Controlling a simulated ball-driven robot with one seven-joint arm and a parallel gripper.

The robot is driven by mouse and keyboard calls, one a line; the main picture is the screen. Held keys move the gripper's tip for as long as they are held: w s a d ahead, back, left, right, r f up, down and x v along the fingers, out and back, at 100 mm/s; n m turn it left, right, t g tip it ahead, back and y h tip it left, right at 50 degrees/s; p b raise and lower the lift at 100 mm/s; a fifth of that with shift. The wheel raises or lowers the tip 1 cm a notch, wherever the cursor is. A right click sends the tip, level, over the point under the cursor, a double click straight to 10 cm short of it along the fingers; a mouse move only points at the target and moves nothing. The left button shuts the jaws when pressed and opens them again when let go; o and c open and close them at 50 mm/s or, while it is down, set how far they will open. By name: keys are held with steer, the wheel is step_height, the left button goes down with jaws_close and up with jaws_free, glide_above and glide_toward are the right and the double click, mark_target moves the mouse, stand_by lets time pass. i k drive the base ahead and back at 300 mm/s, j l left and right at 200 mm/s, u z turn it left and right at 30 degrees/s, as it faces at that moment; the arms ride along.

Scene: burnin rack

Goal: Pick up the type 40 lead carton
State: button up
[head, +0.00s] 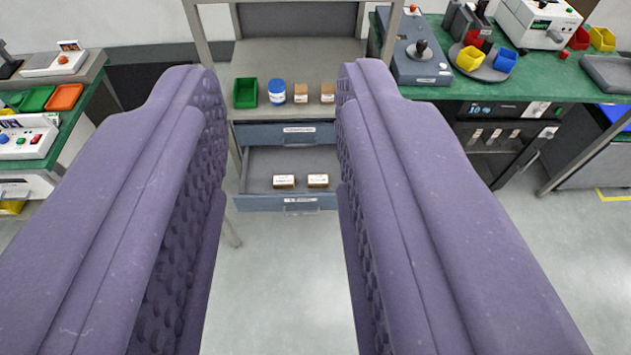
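My gripper (270,90) is open and empty, with its two purple padded fingers wide apart in the foreground. Between the fingers, farther off, two small cartons with white labels lie in an open drawer: a left carton (284,181) and a right carton (318,180). Two more small brown cartons stand on the bench above, a left one (301,93) and a right one (328,93). The labels are too small to read, so I cannot tell which is the type 40 lead carton. My gripper touches none of them.
The open drawer (262,203) sticks out below a closed drawer (262,133). A green bin (245,93) and a blue jar (277,92) stand beside the bench cartons. Green-topped benches with equipment flank both sides. The floor (285,270) ahead is clear.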

mark_target(314, 180)
steer(key=i+l+u, duration=0.2)
steer(key=i+l, duration=0.15)
steer(key=i, duration=0.2)
steer(key=i+l+u, duration=0.2)
steer(key=i+l, duration=0.25)
steer(key=i, duration=0.55)
steer(key=i+l+u, duration=0.1)
steer(key=i, duration=0.45)
